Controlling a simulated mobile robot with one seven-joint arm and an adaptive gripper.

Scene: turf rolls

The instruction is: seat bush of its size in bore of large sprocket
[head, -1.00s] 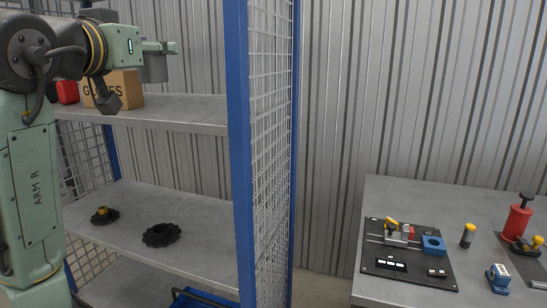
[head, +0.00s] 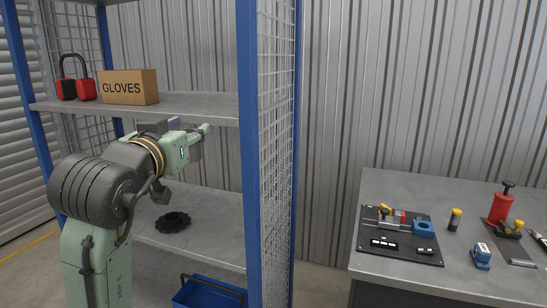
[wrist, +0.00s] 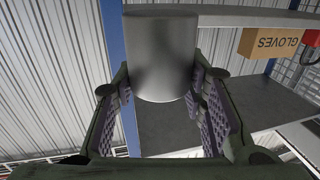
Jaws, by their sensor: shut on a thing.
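A smooth grey cylindrical bush (wrist: 160,45) is held between the two padded fingers of my gripper (wrist: 162,88) in the wrist view. In the head view my gripper (head: 190,142) is at the shelf rack, just below the upper shelf's level; the bush cannot be made out there. A large dark toothed sprocket (head: 173,222) lies flat on the lower shelf, below my gripper and apart from it. Its bore is too small to see into.
The upper shelf (head: 200,108) carries a gloves box (head: 128,87) and red-and-black ear defenders (head: 86,90). A blue post (head: 247,150) and mesh side bound the rack on the right. A blue crate (head: 210,293) sits below. A workbench (head: 400,185) with tools stands right.

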